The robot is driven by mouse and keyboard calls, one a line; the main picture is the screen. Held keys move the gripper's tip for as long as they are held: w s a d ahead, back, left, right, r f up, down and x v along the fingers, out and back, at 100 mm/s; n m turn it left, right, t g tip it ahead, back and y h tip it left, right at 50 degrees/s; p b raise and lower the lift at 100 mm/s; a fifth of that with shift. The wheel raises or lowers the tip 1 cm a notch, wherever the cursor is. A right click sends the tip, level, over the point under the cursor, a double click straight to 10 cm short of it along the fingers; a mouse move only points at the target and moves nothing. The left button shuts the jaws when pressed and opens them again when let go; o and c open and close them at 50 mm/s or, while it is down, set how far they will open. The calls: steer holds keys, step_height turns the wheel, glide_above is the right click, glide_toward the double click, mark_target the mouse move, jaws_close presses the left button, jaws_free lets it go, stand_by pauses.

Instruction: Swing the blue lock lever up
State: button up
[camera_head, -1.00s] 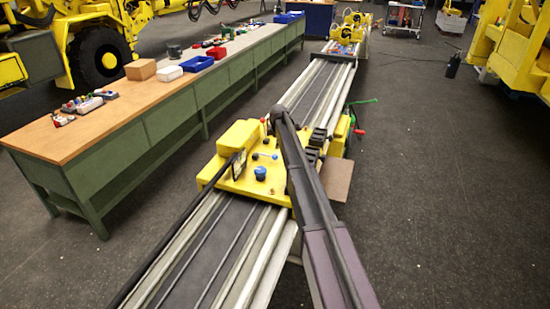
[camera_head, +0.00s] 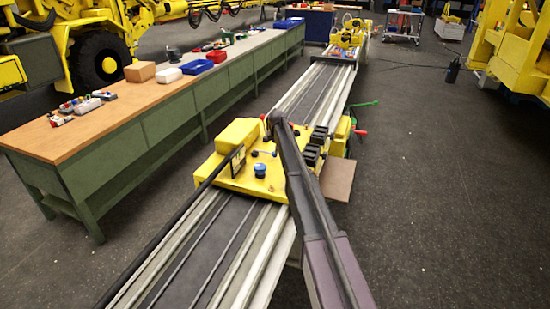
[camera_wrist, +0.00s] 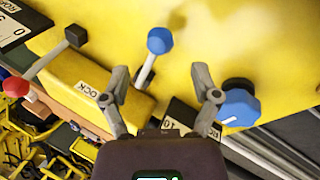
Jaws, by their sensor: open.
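The blue lock lever (camera_wrist: 159,41) has a blue knob on a short grey rod and stands over the yellow panel in the wrist view. A label reading "OCK", its first letter hidden, lies to its left. My gripper (camera_wrist: 160,72) is open, its two fingers spread to either side of the lever's rod. The blue knob is just beyond the fingertips in the picture, and I see no finger touching it.
A larger blue faceted knob (camera_wrist: 240,104) is close beside the right finger. A long workbench (camera_head: 105,125) runs left of the rails (camera_head: 225,240); floor to the right is mostly clear.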

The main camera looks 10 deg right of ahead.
steer(key=shift+b+x, duration=2.25)
steer(key=shift+x, duration=0.55)
jaws_close()
